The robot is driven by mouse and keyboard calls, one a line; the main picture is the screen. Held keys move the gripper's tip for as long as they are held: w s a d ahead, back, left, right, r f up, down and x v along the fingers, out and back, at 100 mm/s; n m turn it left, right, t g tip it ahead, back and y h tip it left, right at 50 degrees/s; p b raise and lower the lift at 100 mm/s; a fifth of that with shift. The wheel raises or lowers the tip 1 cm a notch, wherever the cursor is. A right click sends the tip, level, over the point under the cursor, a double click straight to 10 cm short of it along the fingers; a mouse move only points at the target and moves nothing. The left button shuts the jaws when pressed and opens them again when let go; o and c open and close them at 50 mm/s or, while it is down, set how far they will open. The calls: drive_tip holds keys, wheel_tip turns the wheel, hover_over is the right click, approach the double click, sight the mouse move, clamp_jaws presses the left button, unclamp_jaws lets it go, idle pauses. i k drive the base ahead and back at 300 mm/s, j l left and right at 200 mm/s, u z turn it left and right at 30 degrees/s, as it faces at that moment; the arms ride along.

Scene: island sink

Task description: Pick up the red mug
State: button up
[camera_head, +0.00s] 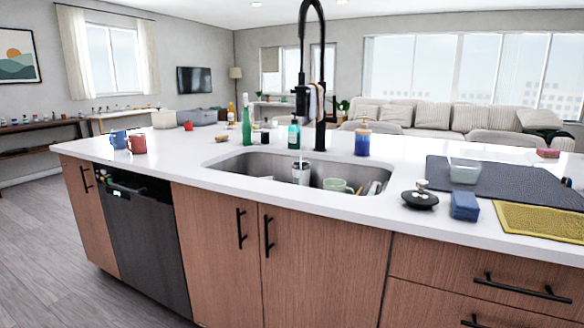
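The red mug (138,145) stands upright on the white island counter (185,160), near its left end. A blue mug (118,139) stands close beside it on the left. A smaller red object (188,126) sits farther back on the counter; I cannot tell what it is. My gripper is not in view.
The sink (235,164) holds a green cup (334,184) and other dishes, under a tall black faucet (320,90). Bottles, including a green one (246,128), stand behind it. A dark mat (500,178), blue sponge (464,206) and yellow cloth (540,222) lie right. Grey floor (50,250) is clear at left.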

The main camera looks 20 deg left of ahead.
sight(137, 141)
drive_tip(key=l+u, duration=0.1)
drive_tip(key=u, duration=0.6)
drive_tip(key=i+j+u, duration=0.1)
drive_tip(key=u, duration=0.8)
